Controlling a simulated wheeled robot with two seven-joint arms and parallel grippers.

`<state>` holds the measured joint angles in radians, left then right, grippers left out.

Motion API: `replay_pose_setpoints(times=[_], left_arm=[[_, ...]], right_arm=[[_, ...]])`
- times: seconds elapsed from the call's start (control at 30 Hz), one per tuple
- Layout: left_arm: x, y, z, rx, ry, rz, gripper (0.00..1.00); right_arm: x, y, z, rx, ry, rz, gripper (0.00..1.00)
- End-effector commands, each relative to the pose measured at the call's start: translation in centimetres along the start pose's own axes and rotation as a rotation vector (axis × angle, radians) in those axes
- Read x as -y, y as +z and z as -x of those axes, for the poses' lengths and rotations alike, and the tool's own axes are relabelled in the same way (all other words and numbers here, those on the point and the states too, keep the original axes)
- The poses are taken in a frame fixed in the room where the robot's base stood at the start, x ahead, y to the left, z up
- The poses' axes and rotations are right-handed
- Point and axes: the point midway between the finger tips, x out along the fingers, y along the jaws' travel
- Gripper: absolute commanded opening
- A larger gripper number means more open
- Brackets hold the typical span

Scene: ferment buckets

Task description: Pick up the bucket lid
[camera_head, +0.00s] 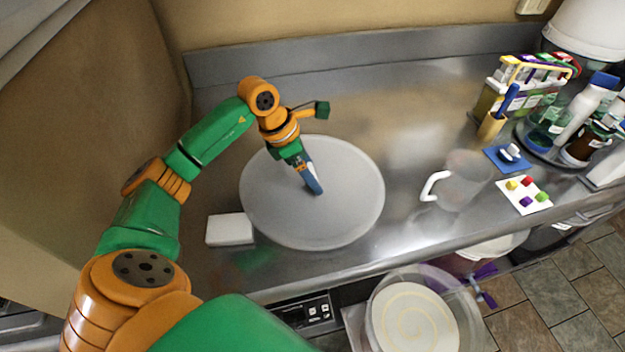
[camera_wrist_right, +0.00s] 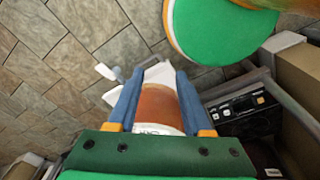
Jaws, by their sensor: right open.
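The bucket lid, a large round pale grey disc (camera_head: 350,205), lies flat on the steel counter in the head view. My left gripper (camera_head: 315,187) reaches over it from the upper left, its blue fingers pointing down near the lid's middle. Whether the fingers touch the lid or are parted cannot be told from this angle. My right gripper (camera_wrist_right: 157,75) shows only in the right wrist view, with its two blue fingers apart. A white and amber-brown container (camera_wrist_right: 157,104) shows between the fingers; whether it lies below them cannot be told.
A small white block (camera_head: 230,230) sits left of the lid. A clear pitcher with a white handle (camera_head: 462,180) stands to the right, near a card with colored cubes (camera_head: 523,195). An open bucket (camera_head: 412,318) stands below the counter's front edge. The counter behind the lid is mostly clear.

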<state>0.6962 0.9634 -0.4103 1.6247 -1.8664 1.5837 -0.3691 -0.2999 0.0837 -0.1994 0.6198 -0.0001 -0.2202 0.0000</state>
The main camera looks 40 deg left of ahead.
Motion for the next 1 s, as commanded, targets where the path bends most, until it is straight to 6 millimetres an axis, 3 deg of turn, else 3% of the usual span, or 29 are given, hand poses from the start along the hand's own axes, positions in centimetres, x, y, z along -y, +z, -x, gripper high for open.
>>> replay_pose_setpoints(times=[0.03, 0.13, 0.17, 0.47, 0.63, 0.87, 1.0], left_arm=[[0.0, 0.0, 0.0, 0.001, 0.000, 0.000, 0.49], [0.0, 0.0, 0.1, 0.001, 0.000, 0.000, 0.22], [0.0, 0.1, 0.1, 0.002, 0.001, 0.000, 0.18], [-0.1, 0.3, 0.5, 0.004, 0.003, -0.001, 0.17], [-0.1, 1.3, 2.8, 0.008, 0.006, -0.002, 0.17], [5.2, 5.5, 8.1, 0.010, 0.006, -0.011, 0.17], [9.4, 7.3, 8.8, 0.006, 0.004, -0.014, 0.17]], right_arm=[[0.0, 0.0, 0.0, 0.000, 0.000, 0.000, 0.50], [0.1, 0.0, 0.0, 0.000, -0.001, 0.000, 0.50], [0.1, 0.0, 0.0, 0.000, -0.002, -0.001, 0.50], [0.4, -0.1, -0.3, -0.001, -0.007, -0.002, 0.50], [0.5, 0.1, -1.5, -0.001, -0.007, -0.002, 0.50], [0.4, 0.1, -1.6, -0.001, -0.006, -0.001, 0.50], [0.3, 0.2, -2.5, -0.001, -0.004, -0.001, 0.50]])
